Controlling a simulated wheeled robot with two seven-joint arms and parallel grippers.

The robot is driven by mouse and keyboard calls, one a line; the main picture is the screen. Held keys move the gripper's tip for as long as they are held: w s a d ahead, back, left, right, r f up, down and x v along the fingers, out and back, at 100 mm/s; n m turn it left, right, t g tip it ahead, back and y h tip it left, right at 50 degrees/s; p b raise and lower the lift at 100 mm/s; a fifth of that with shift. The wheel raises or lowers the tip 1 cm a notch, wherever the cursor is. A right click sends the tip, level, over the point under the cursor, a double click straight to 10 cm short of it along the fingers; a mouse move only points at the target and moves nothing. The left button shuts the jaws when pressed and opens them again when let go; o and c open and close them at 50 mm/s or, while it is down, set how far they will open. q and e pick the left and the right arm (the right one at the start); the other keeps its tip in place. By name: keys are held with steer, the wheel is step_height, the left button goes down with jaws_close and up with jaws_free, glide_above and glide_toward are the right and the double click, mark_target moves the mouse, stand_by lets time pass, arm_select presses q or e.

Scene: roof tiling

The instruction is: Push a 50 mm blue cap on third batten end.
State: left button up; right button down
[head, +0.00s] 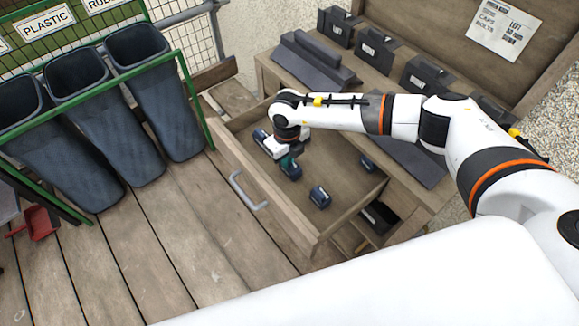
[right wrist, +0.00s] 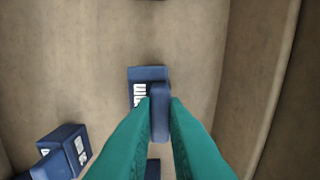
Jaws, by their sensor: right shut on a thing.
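My right gripper (head: 288,164) reaches down into the open drawer (head: 262,196) in the head view. In the right wrist view its teal fingers (right wrist: 160,112) are shut on a dark blue cap (right wrist: 159,117), gripped by a narrow upright part. The cap's wider face with white lettering shows just beyond the fingertips. I cannot tell whether the cap still touches the drawer floor. Other blue caps lie in the drawer: one near the front (head: 319,197) and one by the right side (head: 367,163). The battens are not clearly seen. My left gripper is out of view.
A workbench (head: 270,75) carries several dark labelled bins (head: 375,45) and dark grey tile-like pieces (head: 312,62). A printed sheet (head: 505,28) is on the board behind. Dark waste bins (head: 160,90) in a green rack stand left. Plank floor lies clear before the drawer.

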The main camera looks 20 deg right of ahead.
steer(key=shift+r+p, duration=1.75)
steer(key=shift+r, duration=0.8)
steer(key=shift+s, duration=0.1)
